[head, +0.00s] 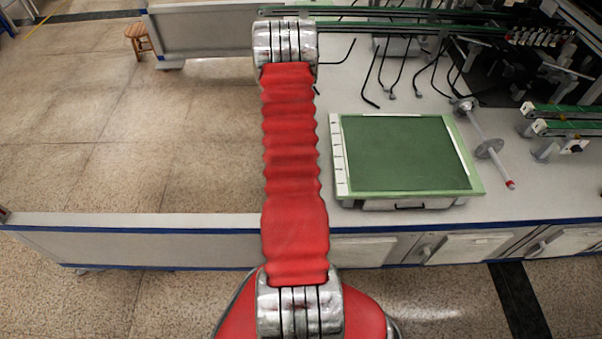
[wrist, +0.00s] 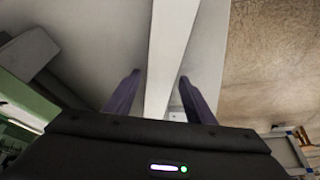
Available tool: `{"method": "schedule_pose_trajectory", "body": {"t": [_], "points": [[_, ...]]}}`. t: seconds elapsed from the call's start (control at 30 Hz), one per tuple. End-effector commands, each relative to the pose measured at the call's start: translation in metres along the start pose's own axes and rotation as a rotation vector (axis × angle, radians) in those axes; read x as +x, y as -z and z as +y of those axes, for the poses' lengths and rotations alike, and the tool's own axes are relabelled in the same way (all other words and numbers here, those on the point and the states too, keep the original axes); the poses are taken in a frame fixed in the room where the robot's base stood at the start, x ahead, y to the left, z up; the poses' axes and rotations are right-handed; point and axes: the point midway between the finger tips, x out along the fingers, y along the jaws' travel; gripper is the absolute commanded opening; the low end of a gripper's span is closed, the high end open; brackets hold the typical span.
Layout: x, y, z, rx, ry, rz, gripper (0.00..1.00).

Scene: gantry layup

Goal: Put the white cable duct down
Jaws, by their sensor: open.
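The white cable duct (wrist: 170,42) shows in the wrist view as a long, narrow white bar. It runs from the top edge down between the two dark purple fingers of my gripper (wrist: 160,77). The fingers are open, with a gap on each side of the duct. A pale grey surface lies behind it; I cannot tell whether the duct touches it. The duct's lower end is hidden by the gripper body. In the head view my arm hides the gripper, and I cannot make out the duct there.
In the head view, a green mat board (head: 405,153) lies on the white bench (head: 352,88). Black bent rods (head: 372,75) and a rod with discs (head: 484,143) are nearby. Green rails (head: 400,27) cross the back. Brown floor (head: 130,150) is open at left.

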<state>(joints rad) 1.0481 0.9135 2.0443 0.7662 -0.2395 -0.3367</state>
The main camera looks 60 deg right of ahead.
Motion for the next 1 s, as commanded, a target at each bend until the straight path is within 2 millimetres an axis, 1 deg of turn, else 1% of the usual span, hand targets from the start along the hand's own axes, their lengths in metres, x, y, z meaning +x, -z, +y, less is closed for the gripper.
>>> {"method": "schedule_pose_trajectory", "body": {"t": [0.13, 0.27, 0.6, 1.0], "points": [[-0.005, 0.001, 0.000, 0.000, 0.000, 0.001, 0.49], [-0.016, 0.001, 0.000, 0.000, 0.000, 0.001, 0.49], [-0.054, -0.001, 0.004, 0.001, 0.000, 0.002, 0.49], [-0.097, -0.001, 0.004, 0.000, 0.000, 0.002, 0.49]]}}
